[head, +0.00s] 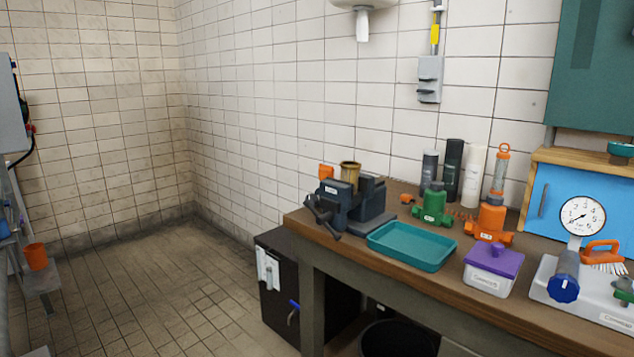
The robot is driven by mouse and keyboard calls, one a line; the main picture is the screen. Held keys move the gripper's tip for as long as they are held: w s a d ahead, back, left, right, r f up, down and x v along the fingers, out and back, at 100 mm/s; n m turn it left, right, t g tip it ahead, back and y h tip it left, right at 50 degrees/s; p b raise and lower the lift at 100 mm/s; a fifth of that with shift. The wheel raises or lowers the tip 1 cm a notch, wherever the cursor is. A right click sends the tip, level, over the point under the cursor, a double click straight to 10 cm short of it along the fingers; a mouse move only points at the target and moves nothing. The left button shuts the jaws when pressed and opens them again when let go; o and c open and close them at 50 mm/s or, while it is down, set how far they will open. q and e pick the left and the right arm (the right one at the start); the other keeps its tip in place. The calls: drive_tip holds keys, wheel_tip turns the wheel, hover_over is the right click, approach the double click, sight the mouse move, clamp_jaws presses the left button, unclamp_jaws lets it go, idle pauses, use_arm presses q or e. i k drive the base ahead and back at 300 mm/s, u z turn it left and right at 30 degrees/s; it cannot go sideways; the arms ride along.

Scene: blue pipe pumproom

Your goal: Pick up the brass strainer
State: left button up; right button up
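A brass-coloured cylindrical piece (350,171), which looks like the brass strainer, stands upright at the dark bench vise (345,207) on the left end of the workbench. Its upper part and rim show above the vise. Its lower part is hidden by the vise, and I cannot tell whether the jaws clamp it. Neither of my grippers is in view.
On the wooden workbench (455,292) stand a teal tray (411,258), a green valve (434,207), an orange pump (491,218), a purple-lidded box (492,270) and a pressure gauge (582,216). A dark cabinet (275,285) stands below.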

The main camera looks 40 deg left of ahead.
sight(350, 169)
drive_tip(key=u, duration=1.1)
drive_tip(key=i, duration=0.3)
drive_tip(key=u, duration=0.05)
